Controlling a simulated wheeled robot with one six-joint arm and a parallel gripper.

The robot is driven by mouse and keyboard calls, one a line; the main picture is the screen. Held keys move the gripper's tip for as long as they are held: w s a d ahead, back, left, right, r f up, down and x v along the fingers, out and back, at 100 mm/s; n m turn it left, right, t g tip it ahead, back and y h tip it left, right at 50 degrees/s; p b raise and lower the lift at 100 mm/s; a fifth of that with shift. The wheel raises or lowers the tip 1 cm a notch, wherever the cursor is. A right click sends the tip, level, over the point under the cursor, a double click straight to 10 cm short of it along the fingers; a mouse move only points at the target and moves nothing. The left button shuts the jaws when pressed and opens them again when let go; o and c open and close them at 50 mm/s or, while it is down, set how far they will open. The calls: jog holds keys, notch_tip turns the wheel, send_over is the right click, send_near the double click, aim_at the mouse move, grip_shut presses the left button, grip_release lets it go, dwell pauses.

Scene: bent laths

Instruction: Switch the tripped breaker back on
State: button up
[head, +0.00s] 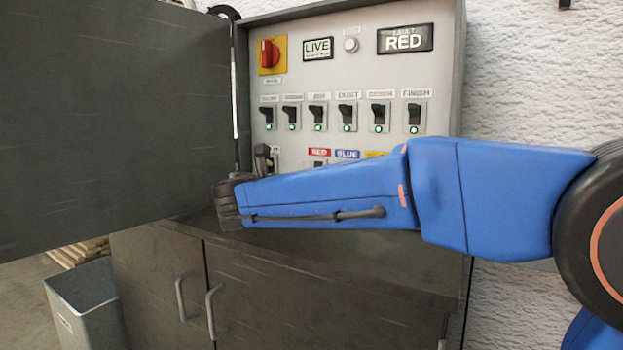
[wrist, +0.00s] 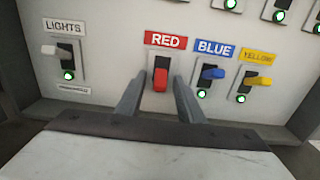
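The red breaker lever (wrist: 160,80) sits under the RED label (wrist: 166,40) in the wrist view. It hangs lower in its slot than the blue lever (wrist: 212,73) and yellow lever (wrist: 258,82). Green lamps glow below those two; no lit lamp shows under the red one. My gripper (wrist: 159,82) is open, one grey finger on each side of the red lever, with a small gap showing on both sides. In the head view my arm covers the lower breakers and the fingers are hidden. The FAULT display (head: 405,39) reads RED.
A LIGHTS switch (wrist: 52,50) with a lit lamp is left of the red breaker. Above is a row of dark switches (head: 347,115) with green lamps, and a red rotary knob (head: 268,54). The open cabinet door (head: 115,110) stands at left, above a counter (head: 330,260).

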grip_shut()
jog(key=shift+r+y, duration=0.1)
jog(key=shift+y, duration=0.2)
jog(key=r+g+y, duration=0.1)
jog(key=g, duration=0.1)
jog(key=g+y, duration=0.1)
jog(key=g, duration=0.1)
jog(key=shift+r, duration=0.35)
jog(key=shift+w+d+r+g+y, duration=0.15)
jog(key=shift+r+g+y, duration=0.25)
jog(key=shift+g+y, duration=0.5)
jog(key=shift+w+r+g+y, duration=0.1)
jog(key=shift+r+g+y, duration=0.4)
jog(key=shift+g, duration=0.7)
